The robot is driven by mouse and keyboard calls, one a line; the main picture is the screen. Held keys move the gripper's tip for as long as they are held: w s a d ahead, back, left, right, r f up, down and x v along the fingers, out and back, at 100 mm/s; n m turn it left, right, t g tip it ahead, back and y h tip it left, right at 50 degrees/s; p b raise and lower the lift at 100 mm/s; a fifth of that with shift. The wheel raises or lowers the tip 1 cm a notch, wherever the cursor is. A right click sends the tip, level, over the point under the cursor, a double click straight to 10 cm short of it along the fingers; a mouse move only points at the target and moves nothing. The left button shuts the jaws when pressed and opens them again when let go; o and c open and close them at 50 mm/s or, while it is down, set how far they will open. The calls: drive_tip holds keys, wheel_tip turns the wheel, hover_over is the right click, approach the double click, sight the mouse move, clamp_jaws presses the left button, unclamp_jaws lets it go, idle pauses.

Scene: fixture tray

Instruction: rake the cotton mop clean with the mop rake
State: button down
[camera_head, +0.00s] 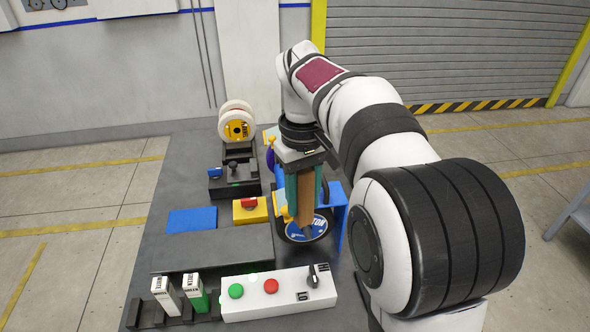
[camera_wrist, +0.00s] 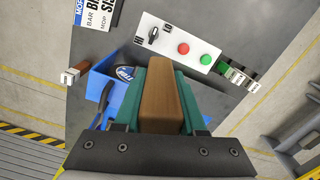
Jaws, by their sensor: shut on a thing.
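My gripper (camera_head: 305,206) has its teal fingers closed on a brown wooden-looking block, which also shows between the fingers in the wrist view (camera_wrist: 159,95). I cannot tell whether the block is the mop rake's handle; its far end is hidden. Just below it in the head view is a round disk (camera_head: 320,229) with a blue label ending in "TON". A pale wheel with a yellow centre (camera_head: 237,129) stands upright at the back left of the bench, apart from my gripper. I cannot tell which of these is the cotton mop.
A control box (camera_head: 262,296) with green and red buttons lies in front. Two labelled blocks (camera_head: 180,295) stand in a dark rack to its left. A blue holder (camera_head: 341,212) is right of my gripper. A yellow box with a red button (camera_head: 250,208) and a blue pad (camera_head: 192,220) lie left.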

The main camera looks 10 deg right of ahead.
drive_tip(key=w+a+f+n+h, duration=0.3)
drive_tip(key=w+a+f+n, duration=0.4)
drive_tip(key=w+a+n, duration=0.6)
drive_tip(key=shift+n+t, duration=0.3)
drive_tip(key=shift+n, duration=0.3)
drive_tip(key=x, duration=1)
drive_tip(key=shift+s+d+f, duration=0.2)
drive_tip(key=shift+d+f, duration=0.05)
drive_tip(key=shift+d, duration=0.15)
drive_tip(key=shift+d, duration=1.5)
idle(2.0)
drive_tip(key=shift+a, duration=3.85)
